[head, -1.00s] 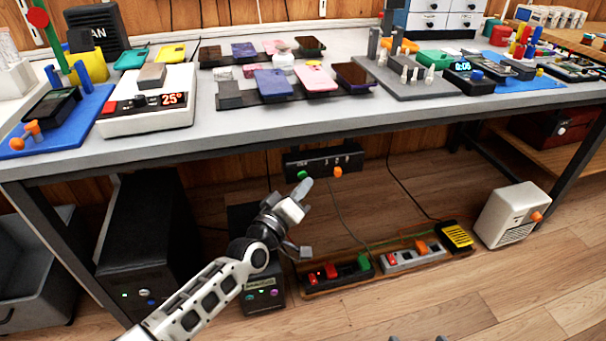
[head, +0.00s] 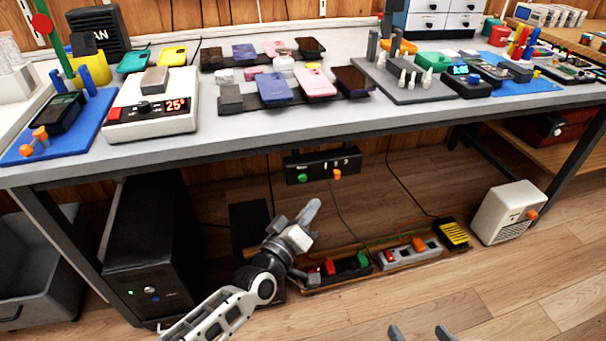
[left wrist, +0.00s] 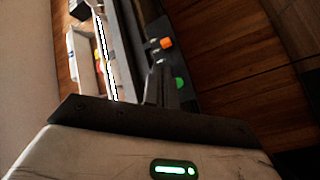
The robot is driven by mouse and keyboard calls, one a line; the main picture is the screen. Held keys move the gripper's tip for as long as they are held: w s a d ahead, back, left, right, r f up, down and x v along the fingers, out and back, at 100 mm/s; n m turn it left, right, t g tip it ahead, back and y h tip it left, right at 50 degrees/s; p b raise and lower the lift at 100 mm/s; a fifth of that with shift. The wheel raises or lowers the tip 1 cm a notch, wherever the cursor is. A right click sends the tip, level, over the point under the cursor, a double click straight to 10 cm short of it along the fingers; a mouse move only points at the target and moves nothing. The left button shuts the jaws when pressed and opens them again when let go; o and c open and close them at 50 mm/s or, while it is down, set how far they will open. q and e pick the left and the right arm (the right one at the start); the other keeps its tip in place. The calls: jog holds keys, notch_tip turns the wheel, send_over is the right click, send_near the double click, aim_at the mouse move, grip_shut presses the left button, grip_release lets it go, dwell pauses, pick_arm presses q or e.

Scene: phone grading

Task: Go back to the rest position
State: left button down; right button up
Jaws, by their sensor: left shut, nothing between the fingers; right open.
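My left gripper (head: 308,212) is shut and empty. It is in front of the workbench, lower than the tabletop, with its fingertips pointing up and below the black switch box (head: 322,164) under the bench edge. In the left wrist view its fingers (left wrist: 157,85) show close together in front of an orange and a green button. My right gripper (head: 422,333) shows only as two separated fingertips at the bottom edge of the head view, above the floor. It is open with nothing between the tips.
The grey workbench (head: 240,124) crosses the view with several phones on it. Under it stand a black computer tower (head: 150,240), power strips (head: 345,270) and a white heater-like box (head: 508,212). Open wood floor (head: 500,295) lies at the front right.

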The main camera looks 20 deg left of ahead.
pick_arm(q)
jog(key=shift+s+d, duration=0.25)
jog(key=shift+s, duration=0.1)
pick_arm(e)
jog(key=shift+r, duration=0.15)
pick_arm(q)
jog(key=s+r+m+g+p, duration=0.4)
jog(key=s+p, duration=0.4)
jog(key=s, duration=0.2)
jog(key=s+d+r+m+g+p, duration=0.1)
jog(key=s+r+m+g+p, duration=0.2)
jog(key=s+r+m+p, duration=0.2)
jog(key=s+r+p, duration=0.2)
jog(key=s+p, duration=0.2)
jog(key=s, duration=0.2)
jog(key=shift+m+g+y, duration=0.3)
jog(key=shift+g, duration=0.1)
pick_arm(e)
jog(key=s+d+r+h, duration=0.2)
jog(key=d+r, duration=0.2)
jog(key=r, duration=0.6)
jog(key=shift+d+r+m+g+h, duration=0.25)
jog(key=shift+d+m+g+h, duration=0.05)
jog(key=shift+d+m, duration=0.1)
